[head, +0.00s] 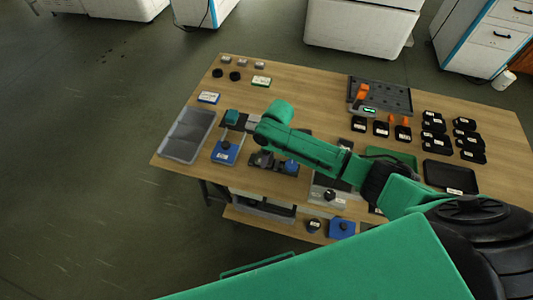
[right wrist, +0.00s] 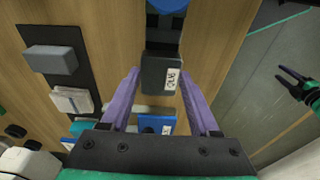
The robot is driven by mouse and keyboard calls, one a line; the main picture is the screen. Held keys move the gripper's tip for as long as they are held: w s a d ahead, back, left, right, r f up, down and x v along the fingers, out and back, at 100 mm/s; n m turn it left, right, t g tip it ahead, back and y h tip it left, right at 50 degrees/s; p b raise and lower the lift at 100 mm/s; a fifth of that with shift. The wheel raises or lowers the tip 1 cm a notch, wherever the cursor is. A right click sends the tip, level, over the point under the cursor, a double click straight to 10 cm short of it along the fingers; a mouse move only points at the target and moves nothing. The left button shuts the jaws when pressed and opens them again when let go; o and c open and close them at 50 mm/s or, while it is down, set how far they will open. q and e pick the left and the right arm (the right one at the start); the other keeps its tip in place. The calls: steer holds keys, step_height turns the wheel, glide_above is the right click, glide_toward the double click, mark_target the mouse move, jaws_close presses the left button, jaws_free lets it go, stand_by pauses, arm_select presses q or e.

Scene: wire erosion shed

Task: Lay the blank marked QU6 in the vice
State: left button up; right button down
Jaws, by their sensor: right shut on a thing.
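In the right wrist view my right gripper (right wrist: 161,72) has its purple fingers shut on a dark block, the blank (right wrist: 155,76). Its white label is sideways and seems to read QU6. The blank is over or at one end of a dark fixture (right wrist: 165,48) with a blue round part. I cannot tell if it touches. Beside it a black base (right wrist: 62,80) carries a grey block and a whitish block with a gap between. I cannot tell which of the two is the vice. In the head view the arm hides my right gripper. My left gripper (right wrist: 294,80) is open and empty over the floor.
A blue labelled box (head: 225,152) and a grey tray (head: 187,136) stand at the table's left end. Several small black labelled boxes (head: 433,127) and a dark tray (head: 449,177) stand to the right. A dark rack (head: 385,95) with orange things is at the back.

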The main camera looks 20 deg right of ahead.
steer(key=shift+f+b, duration=0.4)
steer(key=shift+f, duration=0.25)
stand_by(1.0)
steer(key=shift+c, duration=0.2)
jaws_free()
steer(key=shift+o, duration=0.2)
step_height(320, 180, up, 7)
steer(key=p, duration=0.8)
steer(key=shift+s+f, duration=0.1)
stand_by(0.3)
